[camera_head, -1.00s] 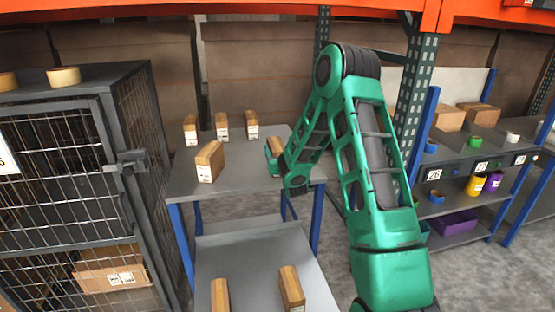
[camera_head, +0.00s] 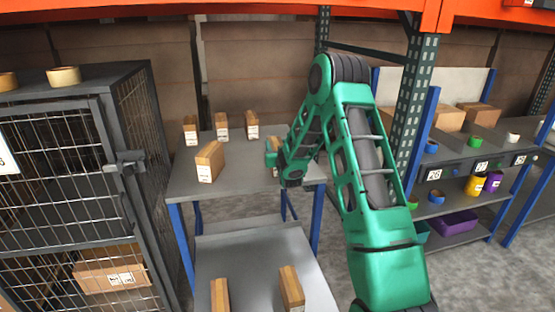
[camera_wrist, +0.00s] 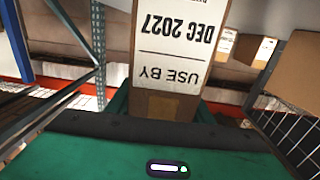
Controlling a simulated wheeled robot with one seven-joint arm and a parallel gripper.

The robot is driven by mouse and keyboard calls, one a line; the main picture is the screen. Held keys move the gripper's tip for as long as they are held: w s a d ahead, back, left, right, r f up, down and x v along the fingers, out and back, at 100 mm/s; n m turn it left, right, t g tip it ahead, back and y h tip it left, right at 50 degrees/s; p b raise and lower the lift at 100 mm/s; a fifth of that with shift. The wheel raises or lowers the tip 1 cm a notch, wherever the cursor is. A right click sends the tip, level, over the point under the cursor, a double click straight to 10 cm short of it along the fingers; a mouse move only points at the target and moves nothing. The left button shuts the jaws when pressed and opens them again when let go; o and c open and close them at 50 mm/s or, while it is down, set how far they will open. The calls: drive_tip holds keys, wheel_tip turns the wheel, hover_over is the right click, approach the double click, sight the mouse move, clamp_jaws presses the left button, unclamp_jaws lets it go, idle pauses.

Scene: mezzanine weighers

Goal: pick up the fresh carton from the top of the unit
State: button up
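A tan carton with a white label (camera_wrist: 175,50) fills the middle of the wrist view; the label reads "USE BY DEC 2027", upside down in the picture. It stands between the green fingers of my gripper (camera_wrist: 165,110). Whether both fingers press on it is not clear. In the head view my gripper (camera_head: 273,158) is at the right part of the grey table top (camera_head: 235,178), and the arm hides most of this carton. Other labelled cartons stand on the same top: one nearer (camera_head: 208,162) and several along the back, including a carton (camera_head: 222,126).
A dark mesh cage (camera_head: 70,180) stands at the left with tape rolls (camera_head: 64,76) on top. A lower shelf (camera_head: 255,255) holds two cartons. A blue-framed shelf (camera_head: 465,155) with boxes and tape is at the right, beside a green upright (camera_head: 415,110).

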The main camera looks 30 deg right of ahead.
clamp_jaws()
drive_tip(key=shift+r, duration=0.1)
